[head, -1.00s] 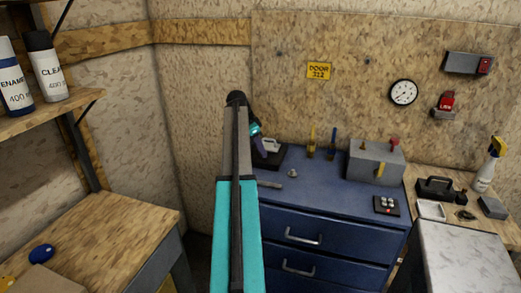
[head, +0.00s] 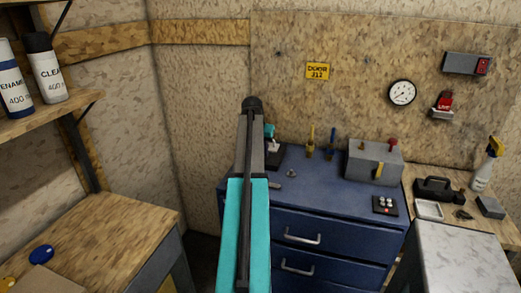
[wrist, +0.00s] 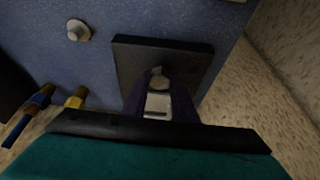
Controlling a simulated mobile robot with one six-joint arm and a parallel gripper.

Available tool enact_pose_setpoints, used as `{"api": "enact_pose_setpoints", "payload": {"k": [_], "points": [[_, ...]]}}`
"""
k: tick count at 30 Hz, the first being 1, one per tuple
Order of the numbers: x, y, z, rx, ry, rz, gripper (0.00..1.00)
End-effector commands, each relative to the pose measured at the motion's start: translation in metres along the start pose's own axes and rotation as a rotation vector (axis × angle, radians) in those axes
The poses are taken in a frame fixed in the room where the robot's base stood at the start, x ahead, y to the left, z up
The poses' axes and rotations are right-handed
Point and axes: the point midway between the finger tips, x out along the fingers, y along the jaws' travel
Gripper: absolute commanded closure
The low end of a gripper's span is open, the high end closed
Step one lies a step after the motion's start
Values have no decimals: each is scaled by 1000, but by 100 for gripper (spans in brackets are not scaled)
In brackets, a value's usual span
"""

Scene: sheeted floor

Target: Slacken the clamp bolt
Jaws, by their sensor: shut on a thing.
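In the wrist view a dark square plate (wrist: 195,58) lies on the blue bench top. On it stands a light grey clamp block (wrist: 157,106), with a small grey bolt (wrist: 158,80) at its far end. My gripper (wrist: 160,86) is at the bolt, with a dark purple finger on each side, shut on it. The exact contact is partly hidden. In the head view the plate (head: 276,162) shows right of my arm. My arm hides most of the gripper and the clamp there.
On the blue cabinet (head: 330,195) stand a small round knob (head: 291,173), yellow and blue tools (head: 311,142), a grey box (head: 374,164) and a black button pad (head: 385,206). A grey rod (head: 275,186) lies near my arm. The cabinet top's front middle is clear.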

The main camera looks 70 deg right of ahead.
Motion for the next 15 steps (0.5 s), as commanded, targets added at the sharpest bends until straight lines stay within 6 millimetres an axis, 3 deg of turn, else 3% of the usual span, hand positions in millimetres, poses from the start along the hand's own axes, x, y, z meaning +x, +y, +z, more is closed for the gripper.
{"api": "enact_pose_setpoints", "payload": {"k": [15], "points": [[0,6,-3,-388,2,-162,97]]}}
